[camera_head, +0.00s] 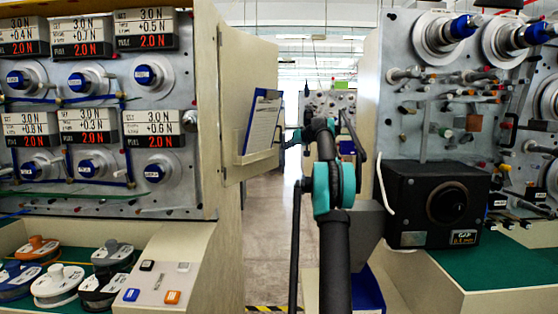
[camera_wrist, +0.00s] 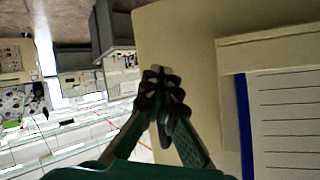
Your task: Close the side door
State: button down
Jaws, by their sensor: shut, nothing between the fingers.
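The side door (camera_head: 248,62) is a cream panel on the right flank of the left winding machine, standing out at an angle from its side wall. A clipboard (camera_head: 262,122) with paper sits in a holder on its face. My gripper (camera_head: 284,145) is just right of the clipboard, near the door's outer edge, and small in this view. In the wrist view, my gripper (camera_wrist: 163,73) has its dark fingertips together and empty. The door (camera_wrist: 180,38) fills the area behind and right of them, with the blue-edged clipboard (camera_wrist: 285,115) at right. I cannot tell whether the fingertips touch the door.
The left machine (camera_head: 207,110) carries spindles and tension displays, with spools (camera_head: 58,285) on its lower shelf. The right machine (camera_head: 370,80) has a black box (camera_head: 412,212) projecting close to my arm. An open aisle (camera_head: 268,215) runs between them.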

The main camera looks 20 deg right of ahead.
jog(key=s+f+m+t+h, duration=0.65)
jog(key=s+m, duration=0.35)
jog(key=m, duration=0.9)
send_near(276, 157)
jog(key=w+d, duration=0.2)
jog(key=d, duration=0.1)
jog(key=shift+y, duration=0.25)
jog(key=w+a, duration=0.2)
jog(key=w, duration=0.1)
jog(key=shift+w+a+r, duration=0.1)
jog(key=shift+w+a, duration=0.05)
jog(key=shift+a, duration=0.05)
jog(key=shift+w+a, duration=0.15)
jog(key=shift+a, duration=0.1)
